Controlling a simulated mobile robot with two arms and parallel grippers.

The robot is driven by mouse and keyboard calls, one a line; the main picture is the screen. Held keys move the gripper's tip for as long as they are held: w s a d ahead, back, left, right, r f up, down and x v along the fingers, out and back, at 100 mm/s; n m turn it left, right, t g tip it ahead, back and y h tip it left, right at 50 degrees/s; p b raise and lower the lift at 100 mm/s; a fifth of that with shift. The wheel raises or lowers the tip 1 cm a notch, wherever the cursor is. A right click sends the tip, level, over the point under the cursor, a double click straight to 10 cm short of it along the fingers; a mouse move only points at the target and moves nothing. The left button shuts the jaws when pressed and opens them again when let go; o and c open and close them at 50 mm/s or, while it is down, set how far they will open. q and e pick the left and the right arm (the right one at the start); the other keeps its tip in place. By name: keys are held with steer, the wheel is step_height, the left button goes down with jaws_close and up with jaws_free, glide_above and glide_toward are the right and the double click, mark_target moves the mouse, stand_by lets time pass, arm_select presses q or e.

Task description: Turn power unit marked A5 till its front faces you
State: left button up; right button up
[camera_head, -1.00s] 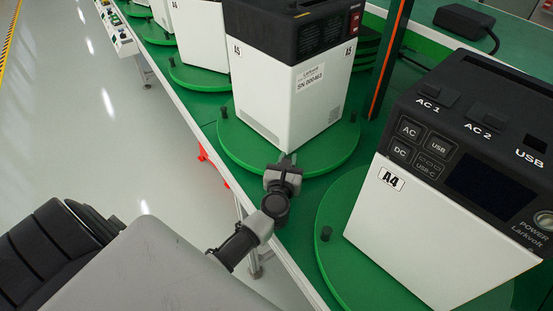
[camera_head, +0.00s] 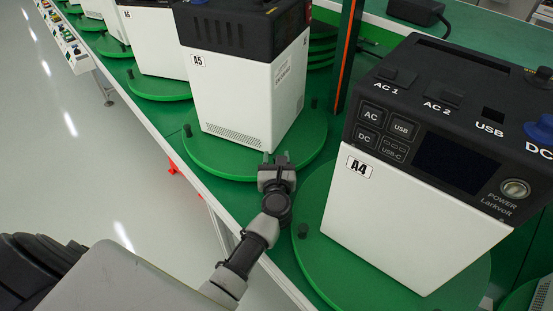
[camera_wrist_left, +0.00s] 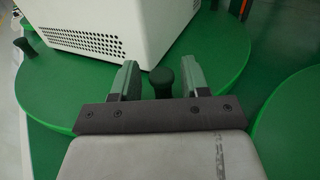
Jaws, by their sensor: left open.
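The power unit marked A5 (camera_head: 232,98) is a white box with a black top. It stands upright on a round green turntable (camera_head: 215,156) with dark pegs at its rim. A side with the A5 label and a vent grille shows widest; a narrower side with a printed sticker shows at its right. No control panel shows on these sides. My left gripper (camera_head: 276,158) is low at the near rim, open. In the left wrist view its fingers (camera_wrist_left: 160,75) stand either side of a dark peg (camera_wrist_left: 162,84); I cannot tell whether they touch it. My right gripper is out of view.
The power unit marked A4 (camera_head: 410,215) stands close on the right on its own turntable (camera_head: 312,235). More units (camera_head: 160,45) line up behind at left. An orange-edged post (camera_head: 346,50) rises behind A5. A black adapter (camera_head: 415,10) lies at the back.

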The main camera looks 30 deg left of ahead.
arm_select(q)
steer(key=b+v, duration=0.1)
steer(key=v, duration=0.9)
steer(key=shift+s+d, duration=0.25)
steer(key=shift+s, duration=0.1)
steer(key=shift+a, duration=0.1)
steer(key=c, duration=0.4)
steer(key=shift+w+a+r+m, duration=0.25)
steer(key=shift+m, duration=0.05)
steer(key=shift+c, duration=1)
steer(key=a+m+h+p, duration=0.1)
steer(key=h, duration=0.1)
steer(key=w+a+r+m+t+h+p, duration=0.1)
steer(key=a+m+t+h+p, duration=0.1)
steer(key=m+h, duration=0.1)
steer(key=shift+w+a+r+h, duration=0.25)
steer(key=shift+r+h, duration=0.05)
jaws_close()
steer(key=s+a+r+m+g+h+p, duration=0.2)
steer(key=s+a+m+g+h+p, duration=0.45)
steer(key=a+h, duration=0.35)
steer(key=shift+m, duration=0.35)
steer(key=x, duration=0.4)
steer(key=r+x, duration=0.1)
steer(key=x, duration=0.9)
steer(key=shift+w+d+r+p, duration=0.2)
steer(key=shift+r+p, duration=0.1)
steer(key=shift+p, duration=0.05)
